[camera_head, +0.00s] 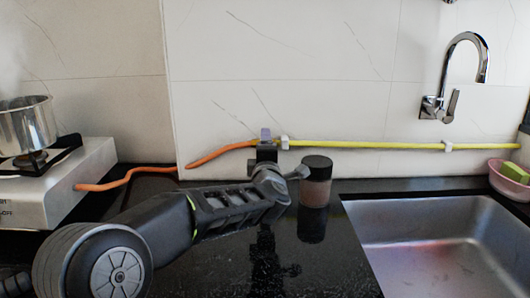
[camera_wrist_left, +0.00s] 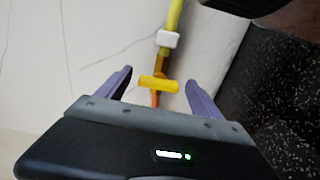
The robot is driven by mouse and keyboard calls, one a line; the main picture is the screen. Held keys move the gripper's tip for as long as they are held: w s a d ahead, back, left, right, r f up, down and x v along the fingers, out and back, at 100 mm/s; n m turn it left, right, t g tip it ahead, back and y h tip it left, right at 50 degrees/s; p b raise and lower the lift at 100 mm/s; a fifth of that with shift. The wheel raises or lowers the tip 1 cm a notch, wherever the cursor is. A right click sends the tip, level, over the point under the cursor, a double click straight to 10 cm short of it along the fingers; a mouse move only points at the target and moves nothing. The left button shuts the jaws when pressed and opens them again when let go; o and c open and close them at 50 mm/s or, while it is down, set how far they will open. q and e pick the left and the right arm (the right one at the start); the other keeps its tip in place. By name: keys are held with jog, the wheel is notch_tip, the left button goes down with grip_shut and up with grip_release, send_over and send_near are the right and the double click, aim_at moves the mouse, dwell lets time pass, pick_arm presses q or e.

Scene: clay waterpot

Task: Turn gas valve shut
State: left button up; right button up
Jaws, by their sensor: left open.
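The gas valve's yellow handle (camera_wrist_left: 159,84) shows in the left wrist view. It lies crosswise to the yellow gas pipe (camera_wrist_left: 175,14), with an orange hose end just below it. My left gripper (camera_wrist_left: 159,78) is open, with one purple finger on each side of the handle and a gap to both. In the head view my left gripper (camera_head: 265,138) is at the wall, where the orange hose (camera_head: 222,152) meets the yellow pipe (camera_head: 370,145), and hides the valve. My right gripper is not in view.
A jar with a black lid (camera_head: 316,182) stands on the black counter just right of my left gripper. A steaming pot (camera_head: 27,125) sits on the gas stove (camera_head: 68,185) at the left. A steel sink (camera_head: 440,245) and a pink bowl (camera_head: 508,180) are at the right.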

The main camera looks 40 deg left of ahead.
pick_arm(q)
jog(key=v, duration=0.7)
jog(key=shift+s+d+p, duration=0.2)
jog(key=shift+s+p, duration=0.05)
jog(key=shift+p, duration=0.05)
dwell(0.4)
